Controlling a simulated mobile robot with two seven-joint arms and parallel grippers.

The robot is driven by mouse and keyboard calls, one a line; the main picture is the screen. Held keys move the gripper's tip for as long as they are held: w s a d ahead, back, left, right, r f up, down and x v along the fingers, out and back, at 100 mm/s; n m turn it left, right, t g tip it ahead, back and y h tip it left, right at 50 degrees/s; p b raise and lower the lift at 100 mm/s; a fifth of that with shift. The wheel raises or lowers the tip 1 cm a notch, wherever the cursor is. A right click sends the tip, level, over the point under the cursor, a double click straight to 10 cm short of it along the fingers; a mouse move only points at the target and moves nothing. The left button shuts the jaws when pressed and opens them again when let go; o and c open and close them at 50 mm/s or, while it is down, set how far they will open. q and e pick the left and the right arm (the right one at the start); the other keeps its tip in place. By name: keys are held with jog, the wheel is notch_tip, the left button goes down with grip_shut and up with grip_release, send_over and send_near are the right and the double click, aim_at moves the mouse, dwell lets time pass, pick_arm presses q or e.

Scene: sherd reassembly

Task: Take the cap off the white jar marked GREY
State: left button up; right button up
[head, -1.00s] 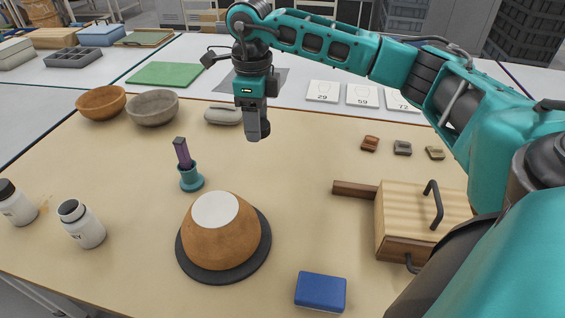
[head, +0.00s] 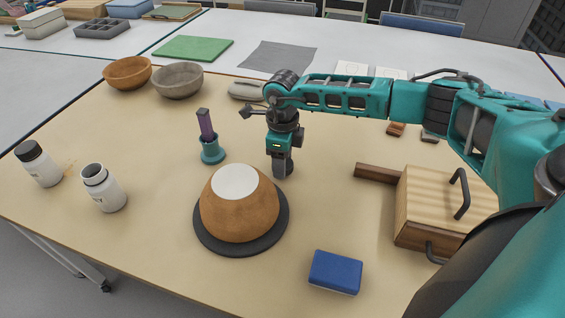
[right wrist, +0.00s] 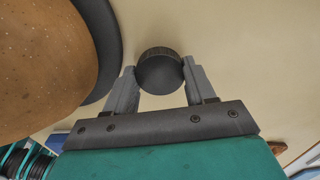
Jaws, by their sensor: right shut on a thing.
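The white jar whose label ends in EY (head: 103,190) stands upright at the left of the table in the head view. Its mouth shows open, with no cap on it. My right gripper (right wrist: 160,68) is shut on a round dark cap (right wrist: 160,73) with a ridged side. In the head view my right gripper (head: 283,168) is just behind and right of the brown dome, far from the jar. A second white jar (head: 42,168), with a black cap (head: 28,150) on, stands further left; its label is too small to read. My left gripper is not in view.
The brown dome (head: 240,215) with a white top sits on a dark disc (head: 212,240). A teal holder (head: 212,152) stands behind it. A blue block (head: 336,271) and a wooden box (head: 425,200) with handles lie to the right. The table between jars and dome is clear.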

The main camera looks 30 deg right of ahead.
jog(key=shift+f, duration=0.5)
jog(key=shift+f, duration=0.15)
jog(key=o, duration=0.9)
notch_tip(320, 180, up, 12)
jog(key=shift+r+p, duration=0.2)
jog(key=shift+p, duration=0.3)
